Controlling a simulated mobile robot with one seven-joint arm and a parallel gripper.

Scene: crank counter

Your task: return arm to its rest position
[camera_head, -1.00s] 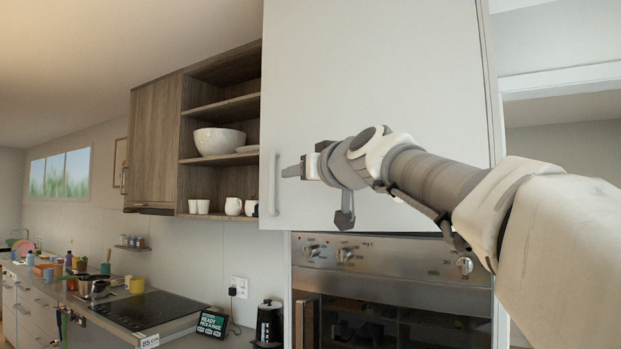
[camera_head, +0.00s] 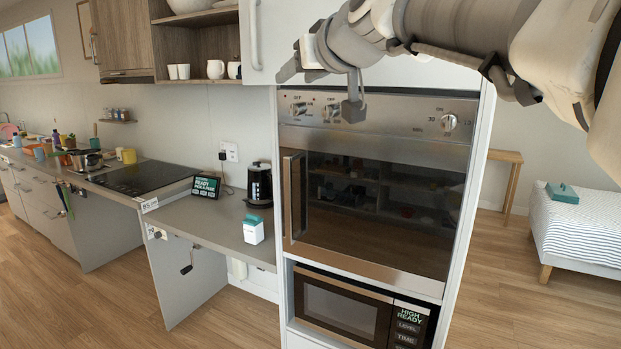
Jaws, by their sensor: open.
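My gripper (camera_head: 290,68) is at the upper middle of the head view, in front of the tall oven cabinet near the lower edge of its white upper door (camera_head: 262,45). Its fingers point left and are seen from the side. It is open, with nothing seen between the fingers. My arm reaches in from the upper right, stretched out to the left. The top of the arm is cut off by the picture edge.
The built-in oven (camera_head: 372,190) is below my gripper, with a microwave (camera_head: 345,308) under it. The counter (camera_head: 205,225) at left holds a black kettle (camera_head: 258,185), a small display (camera_head: 206,186) and a white carton (camera_head: 253,230). A crank (camera_head: 187,262) hangs below.

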